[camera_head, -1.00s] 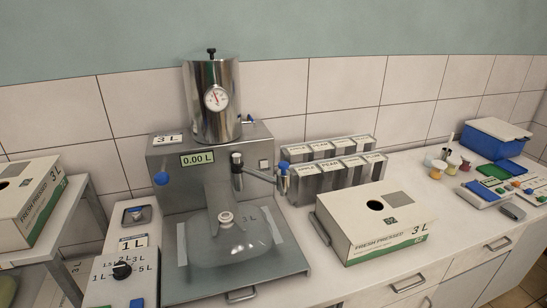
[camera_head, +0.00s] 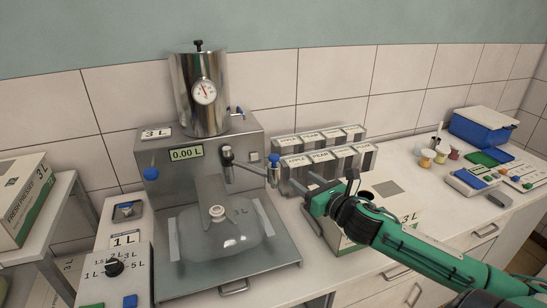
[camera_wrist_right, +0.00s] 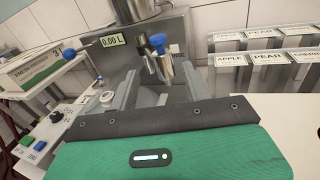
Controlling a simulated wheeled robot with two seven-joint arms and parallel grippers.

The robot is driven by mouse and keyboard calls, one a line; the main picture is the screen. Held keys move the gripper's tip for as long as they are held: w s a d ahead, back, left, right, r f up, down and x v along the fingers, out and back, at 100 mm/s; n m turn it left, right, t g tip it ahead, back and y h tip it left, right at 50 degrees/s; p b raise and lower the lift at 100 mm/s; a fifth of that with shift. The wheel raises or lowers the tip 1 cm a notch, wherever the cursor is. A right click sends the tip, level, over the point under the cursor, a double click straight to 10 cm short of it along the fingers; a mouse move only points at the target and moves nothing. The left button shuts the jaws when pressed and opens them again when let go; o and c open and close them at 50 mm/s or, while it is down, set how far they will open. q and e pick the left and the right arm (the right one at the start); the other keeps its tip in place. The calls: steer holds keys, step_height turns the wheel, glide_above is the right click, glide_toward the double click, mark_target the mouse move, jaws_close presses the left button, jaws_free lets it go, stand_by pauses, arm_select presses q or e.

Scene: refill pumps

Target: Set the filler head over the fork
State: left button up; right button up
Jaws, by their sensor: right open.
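The filler head (camera_head: 274,172), a small metal cylinder with a blue top, sits at the end of a swing arm (camera_head: 250,169) from a black-topped post (camera_head: 227,157). It is off to the right of the fork (camera_head: 214,206), which is by the white spout (camera_head: 217,213) of the clear bag (camera_head: 225,238). My right gripper (camera_head: 302,187) is open and empty, just right of the filler head, fingers pointing left toward it. In the right wrist view the blue top (camera_wrist_right: 157,41) shows beyond and between the open fingers (camera_wrist_right: 160,88). The fork is hard to make out there. My left gripper is not in view.
The metal tank (camera_head: 200,98) stands on the filling machine (camera_head: 170,185), whose display reads 0.00 L. A white 3 L carton (camera_head: 400,189) is partly hidden behind my right arm.

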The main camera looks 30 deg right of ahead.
mark_target(277, 159)
steer(key=shift+n, duration=0.4)
steer(key=w+p, duration=0.1)
steer(key=w, duration=0.3)
steer(key=w+p, duration=0.2)
steer(key=w, duration=0.2)
steer(key=w+r+p, duration=0.1)
steer(key=w, duration=0.3)
steer(key=shift+w+a+p, duration=0.25)
steer(key=shift+a+p, duration=0.1)
steer(key=shift+p, duration=0.05)
steer(key=shift+w+f, duration=0.15)
steer(key=shift+w, duration=0.65)
jaws_close()
steer(key=shift+a, duration=0.1)
